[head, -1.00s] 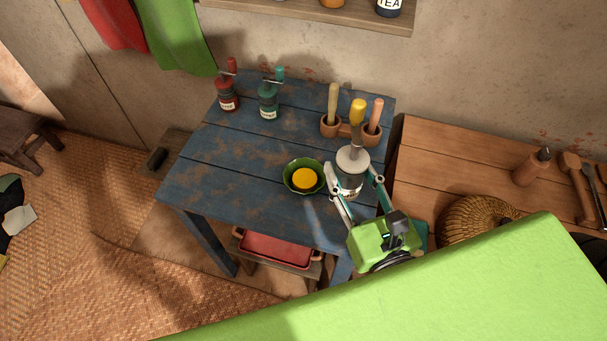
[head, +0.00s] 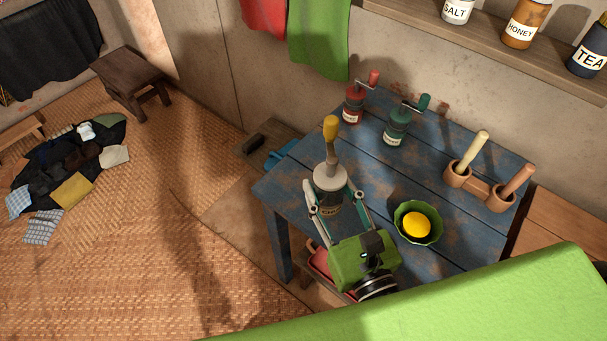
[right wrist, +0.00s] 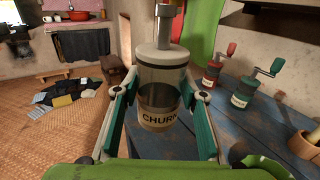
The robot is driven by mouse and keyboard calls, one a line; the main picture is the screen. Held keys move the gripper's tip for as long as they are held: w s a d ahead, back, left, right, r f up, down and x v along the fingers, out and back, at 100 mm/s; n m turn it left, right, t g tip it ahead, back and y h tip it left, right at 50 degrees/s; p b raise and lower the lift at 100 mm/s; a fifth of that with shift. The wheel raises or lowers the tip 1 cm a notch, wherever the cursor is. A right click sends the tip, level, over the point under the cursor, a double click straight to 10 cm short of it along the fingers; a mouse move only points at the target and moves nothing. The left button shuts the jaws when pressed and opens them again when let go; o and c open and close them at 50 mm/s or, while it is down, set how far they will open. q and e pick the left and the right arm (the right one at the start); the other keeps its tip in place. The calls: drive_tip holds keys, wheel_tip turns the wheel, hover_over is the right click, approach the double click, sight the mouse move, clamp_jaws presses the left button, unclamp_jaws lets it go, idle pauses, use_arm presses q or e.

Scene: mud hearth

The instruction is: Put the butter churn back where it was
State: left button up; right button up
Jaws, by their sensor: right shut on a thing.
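The butter churn (head: 330,180) has a pale lid, a clear body and a yellow-topped handle. It stands upright between the fingers of my right gripper (head: 335,208), over the left part of the blue table (head: 290,190). In the right wrist view the churn (right wrist: 160,85) shows a CHURN label, with the gripper fingers (right wrist: 160,100) closed on both its sides. I cannot tell whether its base touches the table. My left gripper is not in view.
A green bowl (head: 418,222) with a yellow thing inside is right of the churn. Red (head: 355,103) and green (head: 397,127) grinders stand at the back. A wooden holder (head: 480,188) with two handled tools is at the right. The table's left end is clear.

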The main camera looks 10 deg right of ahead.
drive_tip(key=w+d+f, duration=0.1)
drive_tip(key=w+f, duration=0.2)
drive_tip(key=w, duration=0.1)
drive_tip(key=w+f, duration=0.3)
drive_tip(key=w, duration=0.1)
drive_tip(key=w+d+f+b, duration=0.1)
drive_tip(key=w+f, duration=0.1)
drive_tip(key=w, duration=0.2)
drive_tip(key=shift+d+f, duration=0.35)
drive_tip(key=shift+f, duration=0.05)
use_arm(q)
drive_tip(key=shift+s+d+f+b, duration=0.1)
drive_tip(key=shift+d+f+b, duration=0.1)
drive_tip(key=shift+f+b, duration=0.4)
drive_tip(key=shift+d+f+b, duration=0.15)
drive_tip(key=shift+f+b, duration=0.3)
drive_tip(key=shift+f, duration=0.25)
use_arm(e)
drive_tip(key=shift+w+f, duration=0.2)
drive_tip(key=shift+f, duration=0.75)
drive_tip(key=shift+w+f, duration=0.2)
drive_tip(key=shift+f, duration=0.7)
drive_tip(key=shift+f, duration=0.1)
drive_tip(key=o, duration=1.2)
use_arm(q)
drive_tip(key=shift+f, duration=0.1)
